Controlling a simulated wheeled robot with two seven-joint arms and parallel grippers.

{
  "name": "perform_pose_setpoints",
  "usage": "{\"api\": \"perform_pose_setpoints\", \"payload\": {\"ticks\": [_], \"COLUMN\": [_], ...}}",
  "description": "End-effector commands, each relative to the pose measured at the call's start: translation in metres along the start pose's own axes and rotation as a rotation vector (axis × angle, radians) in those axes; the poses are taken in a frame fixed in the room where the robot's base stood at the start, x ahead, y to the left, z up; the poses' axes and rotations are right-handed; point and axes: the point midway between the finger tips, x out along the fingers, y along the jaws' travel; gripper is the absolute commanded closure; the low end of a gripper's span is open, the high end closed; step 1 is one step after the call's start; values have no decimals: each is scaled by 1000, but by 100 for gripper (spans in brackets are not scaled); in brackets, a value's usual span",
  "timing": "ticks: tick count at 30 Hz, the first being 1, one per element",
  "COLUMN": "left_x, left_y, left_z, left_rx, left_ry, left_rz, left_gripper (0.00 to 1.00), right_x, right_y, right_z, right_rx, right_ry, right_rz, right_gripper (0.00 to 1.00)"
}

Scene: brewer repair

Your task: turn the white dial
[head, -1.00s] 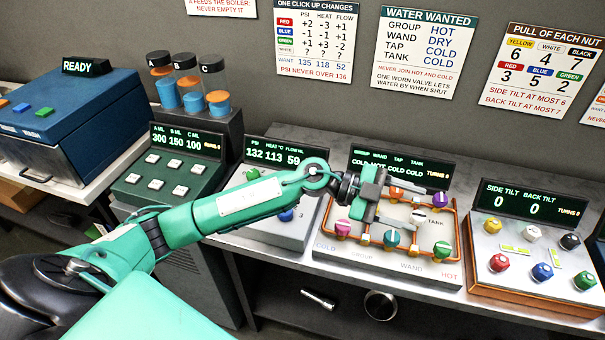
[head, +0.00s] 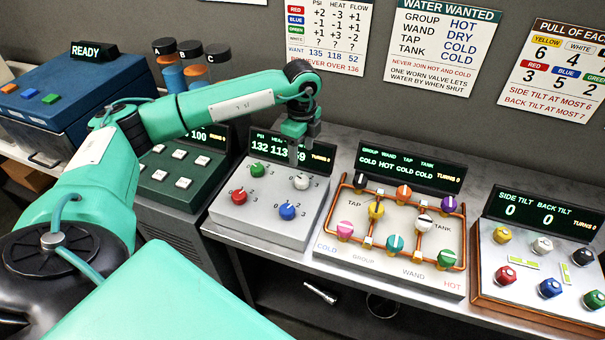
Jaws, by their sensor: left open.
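The white dial (head: 301,182) sits at the back right of the grey dial panel, with green, red and blue dials beside it. Its pointer direction is too small to tell. My left gripper (head: 297,158) points down above the white dial, with its fingers apart and empty. It looks clear of the dial, though the exact gap is hard to judge. The panel's display (head: 286,150) reads PSI 132, HEAT 113 and FLOW 59, partly hidden by the gripper. My right gripper is not in view.
The green dial (head: 258,170), red dial (head: 239,197) and blue dial (head: 287,211) stand close around the white one. A valve panel with copper pipes (head: 461,240) is to the right. A button box (head: 172,190) is to the left.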

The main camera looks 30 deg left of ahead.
Motion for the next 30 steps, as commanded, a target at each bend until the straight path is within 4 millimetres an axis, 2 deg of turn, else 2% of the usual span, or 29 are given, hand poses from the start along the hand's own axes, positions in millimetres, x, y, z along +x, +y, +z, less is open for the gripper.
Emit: {"api": "perform_pose_setpoints", "payload": {"ticks": [1,9,15,21,28,30], "left_x": [8,65,93,104,105,105], "left_y": [1,0,0,0,0,0], "left_z": [0,-1,-2,-2,-2,-2], "left_rx": [1,1,3,4,4,4], "left_ry": [0,2,3,3,3,4], "left_rz": [5,3,1,0,-1,-1], "left_gripper": [43,43,43,43,43,56], "right_x": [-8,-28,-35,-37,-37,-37], "right_y": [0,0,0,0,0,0], "right_z": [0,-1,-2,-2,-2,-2], "right_rx": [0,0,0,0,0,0], "right_ry": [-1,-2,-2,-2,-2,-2], "right_rz": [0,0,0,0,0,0], "right_gripper": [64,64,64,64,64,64]}}
